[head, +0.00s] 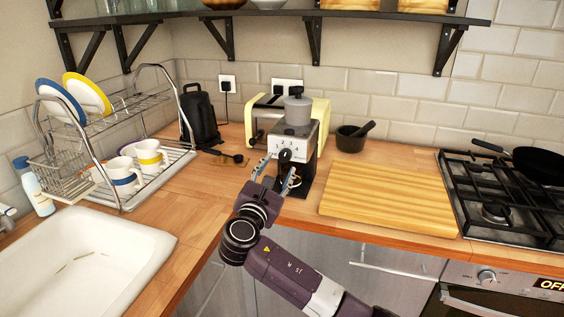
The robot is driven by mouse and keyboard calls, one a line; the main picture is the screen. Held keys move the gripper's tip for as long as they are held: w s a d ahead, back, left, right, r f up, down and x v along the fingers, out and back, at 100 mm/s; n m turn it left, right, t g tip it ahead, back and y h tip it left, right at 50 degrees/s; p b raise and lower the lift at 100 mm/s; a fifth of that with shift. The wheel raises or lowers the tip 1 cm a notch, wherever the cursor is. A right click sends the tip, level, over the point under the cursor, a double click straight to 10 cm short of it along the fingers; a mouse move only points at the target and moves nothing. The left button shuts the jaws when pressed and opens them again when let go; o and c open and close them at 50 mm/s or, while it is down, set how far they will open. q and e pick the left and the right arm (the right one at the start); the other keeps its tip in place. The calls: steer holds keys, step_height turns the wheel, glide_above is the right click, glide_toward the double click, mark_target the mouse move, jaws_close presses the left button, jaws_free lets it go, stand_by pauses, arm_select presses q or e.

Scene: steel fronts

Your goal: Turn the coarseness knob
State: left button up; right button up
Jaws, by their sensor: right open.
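A coffee grinder (298,135) with a grey lid stands on the wooden counter, in front of a cream toaster. Its pale front plate carries numbers, and the dark coarseness knob (286,155) sits just below them. My right gripper (276,173) reaches up from below in front of the grinder. Its fingers are open, with the tips just below and to the left of the knob. I cannot tell whether a finger touches the grinder. The grinder's lower part is partly hidden by the fingers. My left gripper is not in view.
A wooden cutting board (388,198) lies right of the grinder, with a dark mortar (352,138) behind it. A gas hob (505,195) is at the right. A dish rack (130,180) and white sink (75,250) are at the left. A dark shelf (270,14) runs above.

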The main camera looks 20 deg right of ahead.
steer(key=v, duration=0.6)
steer(key=shift+s, duration=0.2)
steer(key=s+d+f+m+g+y, duration=0.1)
steer(key=s+f+m+g+y, duration=0.15)
steer(key=f, duration=1.65)
steer(key=s+d+f+m+g+y, duration=0.1)
steer(key=s+f+m+g+y, duration=0.2)
steer(key=f, duration=1.7)
steer(key=s+d+f+m+g+y, duration=0.25)
steer(key=s+f+m+g, duration=0.2)
steer(key=s+f, duration=1.4)
steer(key=s+d+f+m+g, duration=0.1)
steer(key=s+f+m, duration=0.3)
steer(key=s, duration=0.7)
steer(key=s+d+f+m+g+y, duration=0.1)
steer(key=s+f+m, duration=0.3)
steer(key=s, duration=0.8)
steer(key=s+d+f+m+g+y, duration=0.1)
steer(key=s+f+m+g, duration=0.1)
steer(key=s+f+m, duration=0.2)
steer(key=s+f, duration=0.3)
steer(key=s, duration=0.5)
steer(key=shift+f, duration=0.15)
